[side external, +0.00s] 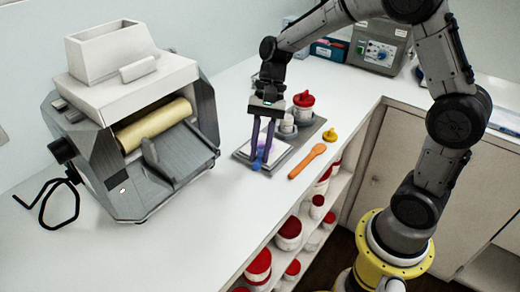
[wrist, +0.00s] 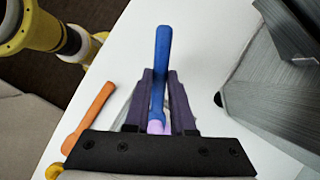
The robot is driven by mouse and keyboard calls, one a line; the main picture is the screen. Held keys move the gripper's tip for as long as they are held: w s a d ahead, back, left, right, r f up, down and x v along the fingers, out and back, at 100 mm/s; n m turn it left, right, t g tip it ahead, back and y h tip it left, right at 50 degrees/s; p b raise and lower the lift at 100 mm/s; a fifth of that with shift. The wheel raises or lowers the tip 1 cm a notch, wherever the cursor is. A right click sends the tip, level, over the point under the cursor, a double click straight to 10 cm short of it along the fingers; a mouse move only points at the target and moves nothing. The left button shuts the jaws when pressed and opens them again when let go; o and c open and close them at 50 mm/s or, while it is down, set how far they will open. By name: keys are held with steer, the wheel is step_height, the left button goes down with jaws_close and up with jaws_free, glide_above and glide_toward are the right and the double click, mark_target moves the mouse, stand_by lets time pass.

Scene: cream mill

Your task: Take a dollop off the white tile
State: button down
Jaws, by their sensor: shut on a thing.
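The white tile (side external: 279,148) lies on a grey tray on the counter, with a pale lilac patch on it by my gripper. My gripper (side external: 262,152) points down over the tile and is shut on a blue spatula (wrist: 161,65). In the wrist view the blue spatula stands out between the purple fingers of my gripper (wrist: 160,100). A lilac patch (wrist: 156,127) shows between the fingers; I cannot tell whether it is on the spatula or the tile. In the side view only a blue end (side external: 257,165) shows at the fingertips, near the tile's front edge. My fingers hide part of the tile.
An orange spatula (side external: 307,161) lies on the counter right of the tray (side external: 308,130). A red-lidded jar (side external: 303,107) and a grey pot stand behind the tile. A yellow-topped piece (side external: 330,135) is nearby. The mill (side external: 135,120) stands at left. The front counter is clear.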

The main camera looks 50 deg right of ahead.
steer(key=shift+r, duration=2.9)
